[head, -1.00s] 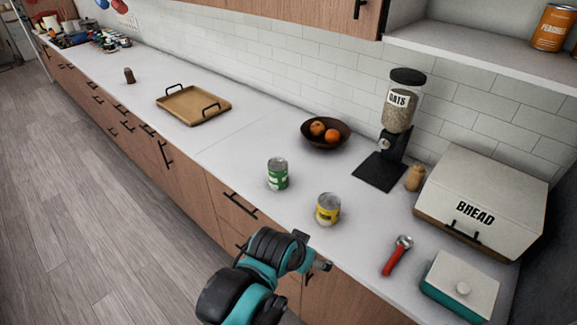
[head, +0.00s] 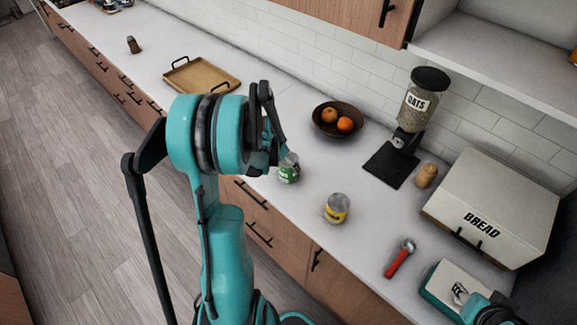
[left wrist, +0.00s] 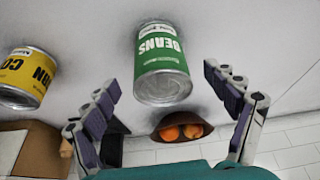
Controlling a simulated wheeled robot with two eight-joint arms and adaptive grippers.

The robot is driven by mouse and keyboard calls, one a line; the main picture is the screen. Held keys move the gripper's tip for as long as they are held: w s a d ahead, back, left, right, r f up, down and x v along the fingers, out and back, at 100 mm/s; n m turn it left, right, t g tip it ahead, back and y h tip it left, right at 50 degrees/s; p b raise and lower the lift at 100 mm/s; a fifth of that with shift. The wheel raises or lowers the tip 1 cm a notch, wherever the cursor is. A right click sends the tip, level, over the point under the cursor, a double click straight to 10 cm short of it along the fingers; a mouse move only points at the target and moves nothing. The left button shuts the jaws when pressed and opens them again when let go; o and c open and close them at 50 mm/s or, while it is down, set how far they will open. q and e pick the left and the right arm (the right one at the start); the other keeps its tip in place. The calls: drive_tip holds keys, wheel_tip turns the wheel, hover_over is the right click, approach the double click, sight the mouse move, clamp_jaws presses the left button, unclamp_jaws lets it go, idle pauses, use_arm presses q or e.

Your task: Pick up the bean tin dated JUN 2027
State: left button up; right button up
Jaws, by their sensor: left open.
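The green bean tin (head: 288,172) stands on the white counter, partly behind my left gripper. The left wrist view shows its BEANS label (left wrist: 160,45) upside down in the picture; no date is readable. My left gripper (head: 275,148) is at the tin's near left side, above the counter. In the left wrist view its open fingers (left wrist: 162,82) lie to either side of the tin, apart from it, with nothing held. My right gripper (head: 461,293) shows small at the lower right, over the teal box; its jaw state is unclear.
A yellow corn tin (head: 337,208) stands right of the bean tin. A fruit bowl (head: 322,122), oats dispenser (head: 412,115), bread box (head: 500,195), red-handled tool (head: 399,259), teal box (head: 437,283) and wooden tray (head: 205,82) are also on the counter.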

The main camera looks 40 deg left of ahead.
use_arm(q)
drive_tip(key=b+x, duration=0.1)
drive_tip(key=x, duration=0.5)
drive_tip(key=shift+f, duration=0.35)
drive_tip(key=shift+c, duration=0.3)
drive_tip(key=c, duration=1.5)
drive_tip(key=shift+c, duration=0.6)
drive_tip(key=shift+r, duration=0.2)
